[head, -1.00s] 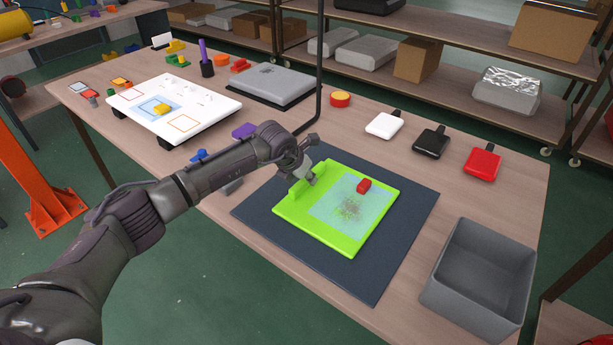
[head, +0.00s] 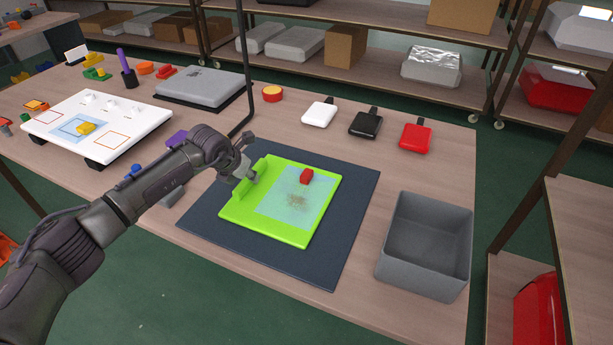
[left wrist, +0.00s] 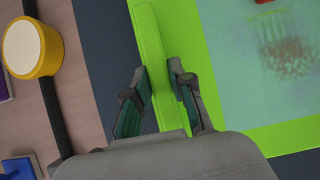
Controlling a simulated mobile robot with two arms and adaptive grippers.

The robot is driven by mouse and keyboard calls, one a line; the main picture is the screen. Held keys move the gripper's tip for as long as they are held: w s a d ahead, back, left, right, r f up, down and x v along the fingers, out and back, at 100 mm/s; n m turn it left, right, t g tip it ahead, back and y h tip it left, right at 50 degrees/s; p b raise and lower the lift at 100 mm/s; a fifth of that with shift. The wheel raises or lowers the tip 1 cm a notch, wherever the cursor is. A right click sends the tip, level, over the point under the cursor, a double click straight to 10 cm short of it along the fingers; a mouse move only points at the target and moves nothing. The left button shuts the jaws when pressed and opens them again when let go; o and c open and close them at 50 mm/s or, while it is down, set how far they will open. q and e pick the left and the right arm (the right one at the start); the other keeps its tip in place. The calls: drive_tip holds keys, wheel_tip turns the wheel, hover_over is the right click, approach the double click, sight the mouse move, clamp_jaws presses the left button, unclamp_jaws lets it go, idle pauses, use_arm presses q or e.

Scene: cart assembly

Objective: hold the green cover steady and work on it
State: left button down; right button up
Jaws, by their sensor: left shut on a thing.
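The green cover (head: 235,232) lies flat on a dark mat (head: 330,250) on the table. A pale blue patch (head: 275,209) on it bears a dark speckled smudge (head: 297,200). A red block (head: 307,176) sits near the patch's far edge. My left gripper (head: 249,177) is at the raised green ridge along the cover's left side. In the left wrist view its fingers (left wrist: 160,98) lie on both sides of that ridge (left wrist: 150,45), shut on it. The patch and blurred reddish-dark speckles (left wrist: 285,52) show to the right there. My right gripper is not in view.
A grey open bin (head: 420,270) stands right of the mat. White (head: 319,113), black (head: 366,124) and red (head: 415,137) flat pieces lie behind it. A thin black post (head: 243,70) rises behind my left gripper. A white board (head: 110,112) is at left.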

use_arm(q)
drive_tip(key=c, duration=0.9)
unclamp_jaws()
